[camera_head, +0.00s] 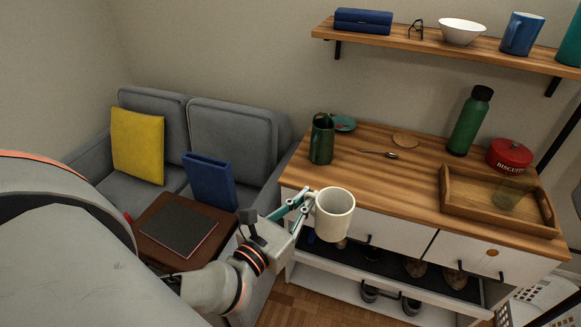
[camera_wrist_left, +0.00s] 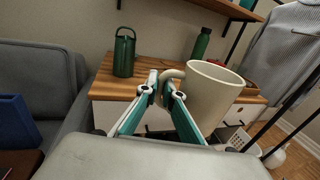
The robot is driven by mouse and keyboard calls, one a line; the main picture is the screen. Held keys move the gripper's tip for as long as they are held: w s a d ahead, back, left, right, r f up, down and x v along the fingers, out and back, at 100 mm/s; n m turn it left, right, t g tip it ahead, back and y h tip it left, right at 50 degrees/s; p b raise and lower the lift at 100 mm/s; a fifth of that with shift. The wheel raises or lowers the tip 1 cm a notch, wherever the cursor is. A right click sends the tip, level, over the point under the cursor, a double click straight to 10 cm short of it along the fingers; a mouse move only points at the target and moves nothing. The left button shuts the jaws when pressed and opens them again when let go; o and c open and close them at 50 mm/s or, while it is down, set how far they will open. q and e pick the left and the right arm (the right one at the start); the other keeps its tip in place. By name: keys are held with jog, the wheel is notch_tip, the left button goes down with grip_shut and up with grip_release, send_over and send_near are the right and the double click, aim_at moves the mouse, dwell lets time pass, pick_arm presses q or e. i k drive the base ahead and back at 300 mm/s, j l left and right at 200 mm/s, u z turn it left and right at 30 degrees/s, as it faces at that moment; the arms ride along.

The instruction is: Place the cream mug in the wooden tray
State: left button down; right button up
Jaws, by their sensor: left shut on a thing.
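The cream mug (camera_head: 334,214) hangs upright in my left gripper (camera_head: 305,202), which is shut on its handle. The mug is in front of the cabinet's front edge, clear of the top. In the left wrist view the mug (camera_wrist_left: 208,95) is right of the fingertips (camera_wrist_left: 166,88), with its handle between them. The wooden tray (camera_head: 470,205) sits on the right part of the cabinet top, with a clear glass (camera_head: 508,193) in its right part. My right gripper is not in view.
A shelf (camera_head: 440,44) hangs above. The cabinet top's front middle is clear.

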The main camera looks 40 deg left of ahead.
aim_at(467, 195)
jog(key=i+l+u, duration=0.1)
jog(key=l, duration=0.35)
jog(key=i+l+u, duration=0.1)
jog(key=l, duration=0.3)
jog(key=i+l+u, duration=0.1)
jog(key=i+l, duration=0.15)
jog(key=l, duration=0.25)
jog(key=i+l+u, duration=0.1)
jog(key=l, duration=0.35)
jog(key=i+l+u, duration=0.1)
jog(key=l, duration=0.35)
